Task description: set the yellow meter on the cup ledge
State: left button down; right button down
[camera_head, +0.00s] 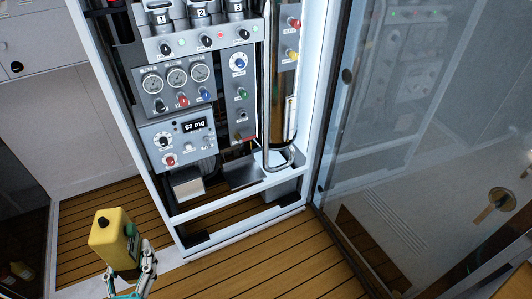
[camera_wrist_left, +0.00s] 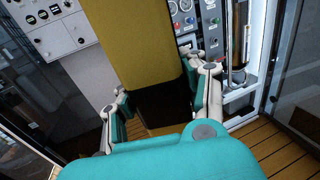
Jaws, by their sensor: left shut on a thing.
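The yellow meter (camera_head: 110,240) is a boxy yellow body with a black knob on top and a dark green patch on its side. It is at the lower left of the head view, over the wooden floor and in front of the panel. My left gripper (camera_head: 133,272) is shut on its lower part. In the left wrist view the meter (camera_wrist_left: 140,40) rises between the two fingers of the gripper (camera_wrist_left: 162,98), its lower part dark. A flat grey ledge (camera_head: 245,174) sits low in the panel frame; I cannot tell for sure that it is the cup ledge. My right gripper is out of view.
A bent metal tube (camera_head: 268,150) runs down beside the ledge. A grey box (camera_head: 187,184) sits low on the left. An open glass door (camera_head: 400,160) stands at right. The floor in front is clear.

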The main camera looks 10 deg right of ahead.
aim_at(237, 178)
jog(key=i+l+z, duration=0.1)
jog(key=i+z, duration=0.3)
jog(key=i, duration=0.6)
jog(key=i+l+u, duration=0.4)
jog(key=i+l, duration=0.2)
jog(key=l, duration=0.15)
